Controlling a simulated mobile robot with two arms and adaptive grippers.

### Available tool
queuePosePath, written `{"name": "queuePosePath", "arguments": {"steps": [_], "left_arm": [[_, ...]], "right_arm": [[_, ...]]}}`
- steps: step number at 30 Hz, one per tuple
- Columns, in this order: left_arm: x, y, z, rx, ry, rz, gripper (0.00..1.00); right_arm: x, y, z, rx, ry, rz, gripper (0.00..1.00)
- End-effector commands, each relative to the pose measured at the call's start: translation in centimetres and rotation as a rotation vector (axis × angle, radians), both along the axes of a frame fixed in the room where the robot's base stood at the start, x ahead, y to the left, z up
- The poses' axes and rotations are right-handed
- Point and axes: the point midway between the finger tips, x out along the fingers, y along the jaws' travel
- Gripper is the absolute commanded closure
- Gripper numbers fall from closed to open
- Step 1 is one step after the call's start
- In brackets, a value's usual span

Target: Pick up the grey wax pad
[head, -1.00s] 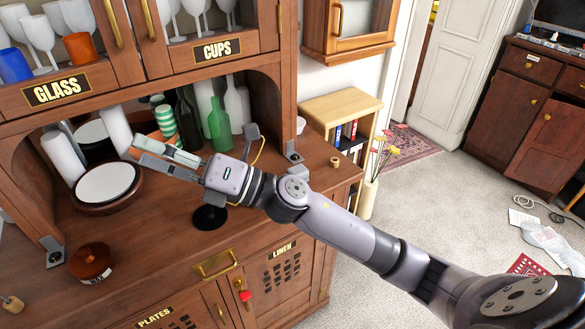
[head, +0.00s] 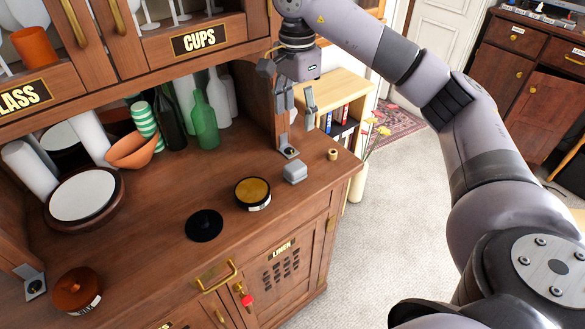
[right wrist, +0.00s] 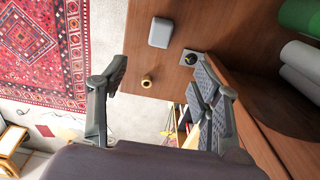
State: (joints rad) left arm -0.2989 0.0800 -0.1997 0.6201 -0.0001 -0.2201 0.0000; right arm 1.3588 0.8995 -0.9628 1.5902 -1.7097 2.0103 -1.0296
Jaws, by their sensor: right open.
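The grey wax pad (head: 294,171) is a small, rounded light-grey block. It lies on the wooden counter near its right end, and shows at the top of the right wrist view (right wrist: 160,32). My right gripper (head: 297,112) points down above and behind the pad, beside the cabinet's right post. Its two fingers are apart with nothing between them; they also show in the right wrist view (right wrist: 163,88), not touching the pad. My left gripper is not in view.
A black disc (head: 204,226), green bottle (head: 206,125) and orange bowl (head: 134,151) are farther left.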

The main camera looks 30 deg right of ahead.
Motion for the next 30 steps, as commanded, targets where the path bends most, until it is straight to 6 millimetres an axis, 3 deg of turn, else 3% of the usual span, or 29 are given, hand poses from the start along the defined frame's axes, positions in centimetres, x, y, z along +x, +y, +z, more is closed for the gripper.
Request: {"name": "queuePosePath", "arguments": {"steps": [8, 15, 23, 30], "left_arm": [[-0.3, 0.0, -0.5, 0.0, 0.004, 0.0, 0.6], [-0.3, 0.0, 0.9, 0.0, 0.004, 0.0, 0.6], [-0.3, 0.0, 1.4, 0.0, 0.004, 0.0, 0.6], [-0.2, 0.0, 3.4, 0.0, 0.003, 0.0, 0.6]], "right_arm": [[-0.1, 0.1, -4.8, 0.001, 0.007, 0.002, 0.42], [-0.2, 0.0, -9.4, 0.001, 0.007, 0.001, 0.42], [0.0, 0.1, -11.8, 0.002, 0.003, 0.001, 0.42], [0.0, 0.1, -14.8, 0.001, 0.007, 0.001, 0.42]]}}
